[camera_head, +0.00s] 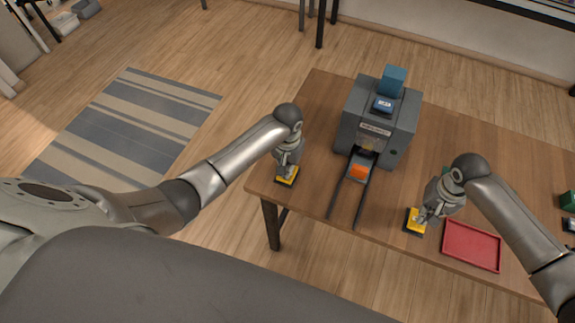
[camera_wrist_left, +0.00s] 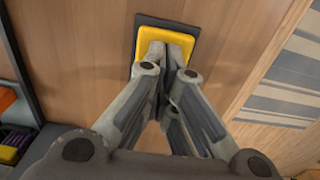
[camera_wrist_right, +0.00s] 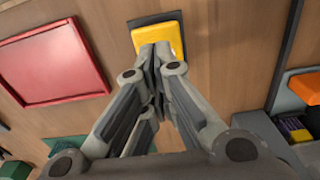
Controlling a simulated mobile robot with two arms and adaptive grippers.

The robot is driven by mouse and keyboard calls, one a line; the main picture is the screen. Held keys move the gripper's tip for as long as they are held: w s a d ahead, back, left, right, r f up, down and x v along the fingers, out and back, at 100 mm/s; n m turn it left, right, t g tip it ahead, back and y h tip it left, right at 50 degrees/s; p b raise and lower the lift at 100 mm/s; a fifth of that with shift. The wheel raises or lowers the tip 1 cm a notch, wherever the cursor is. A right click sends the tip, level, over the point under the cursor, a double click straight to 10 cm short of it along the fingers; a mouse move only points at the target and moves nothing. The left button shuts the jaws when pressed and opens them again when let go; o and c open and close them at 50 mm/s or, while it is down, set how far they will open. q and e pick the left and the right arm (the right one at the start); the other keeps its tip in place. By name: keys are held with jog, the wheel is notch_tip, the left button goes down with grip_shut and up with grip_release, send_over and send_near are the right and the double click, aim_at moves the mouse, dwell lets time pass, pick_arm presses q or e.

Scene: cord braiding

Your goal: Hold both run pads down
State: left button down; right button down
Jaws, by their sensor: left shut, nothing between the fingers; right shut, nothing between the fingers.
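The left run pad (camera_head: 287,178) is a yellow pad on a dark base near the table's front left. It also shows in the left wrist view (camera_wrist_left: 184,32). My left gripper (camera_head: 287,173) is shut and empty, with its fingertips at the yellow top. The right run pad (camera_head: 414,217) looks the same and shows in the right wrist view (camera_wrist_right: 170,35). My right gripper (camera_head: 424,214) is shut and empty, with its fingertips at that yellow top. Both fingertip pairs appear to touch the pads; how far the pads are pressed I cannot tell.
A grey machine (camera_head: 365,115) with a blue block on top stands between the arms. Two dark rails run from it toward the front edge, with an orange block (camera_head: 358,171) between them. A red tray (camera_head: 470,247) lies right of the right pad.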

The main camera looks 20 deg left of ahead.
pick_arm(q)
jog(key=shift+s+f, duration=0.1)
jog(key=shift+f, duration=0.05)
pick_arm(e)
jog(key=shift+f, duration=0.95)
jog(key=shift+f, duration=0.8)
jog(key=shift+r, duration=3.55)
